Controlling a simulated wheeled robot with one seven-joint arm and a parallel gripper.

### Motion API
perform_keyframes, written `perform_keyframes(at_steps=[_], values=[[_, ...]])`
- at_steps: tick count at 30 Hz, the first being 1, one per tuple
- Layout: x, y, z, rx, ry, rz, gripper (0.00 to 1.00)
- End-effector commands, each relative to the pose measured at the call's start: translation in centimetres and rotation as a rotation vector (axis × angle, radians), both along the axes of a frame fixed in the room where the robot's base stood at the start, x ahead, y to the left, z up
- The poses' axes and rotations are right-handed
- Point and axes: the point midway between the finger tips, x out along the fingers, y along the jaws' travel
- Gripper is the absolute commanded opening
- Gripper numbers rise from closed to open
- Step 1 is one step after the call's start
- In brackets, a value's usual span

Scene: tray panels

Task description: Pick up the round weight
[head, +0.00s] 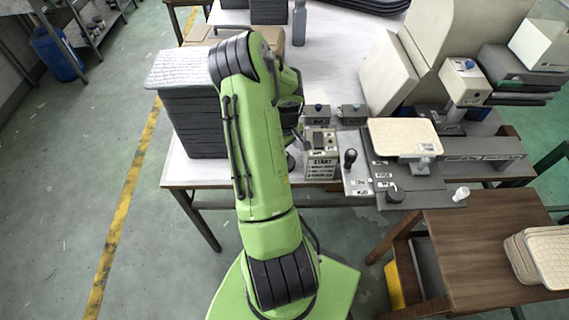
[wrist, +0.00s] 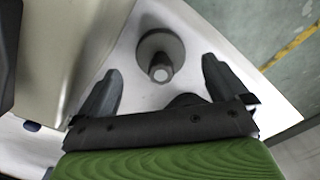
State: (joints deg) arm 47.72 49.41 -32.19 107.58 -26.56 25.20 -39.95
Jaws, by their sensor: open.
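The round weight (wrist: 164,46) shows in the wrist view as a grey disc with a paler stem standing up towards the camera. It rests on a white surface. My gripper (wrist: 161,66) is open, with its two dark fingers apart on either side of the stem in the picture. Nothing is held. I cannot tell how far the fingertips are above the weight. In the head view my green arm covers the gripper. A small dark round thing (head: 291,161) shows there just right of the arm; I cannot tell if it is the weight.
A stack of dark panels (head: 193,122) stands left of my arm on the white table (head: 330,60). A small control box (head: 321,160) and a grey fixture (head: 360,181) with a cream tray (head: 404,137) are to the right. A wooden table (head: 485,245) stands front right.

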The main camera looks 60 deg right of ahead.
Motion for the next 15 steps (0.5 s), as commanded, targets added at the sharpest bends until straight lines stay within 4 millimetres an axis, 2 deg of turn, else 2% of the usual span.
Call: perform_keyframes(at_steps=[3, 6, 13, 14, 15], values=[[0.1, 0.1, -2.6, 0.004, 0.003, 0.0, 1.0], [0.1, 0.0, -4.0, 0.001, 0.001, 0.0, 1.0], [0.2, 0.0, -4.2, 0.0, -0.001, 0.0, 1.0], [0.2, 0.0, -4.2, 0.0, -0.001, 0.0, 0.98], [0.2, 0.0, -4.2, 0.0, 0.0, 0.0, 0.92]])
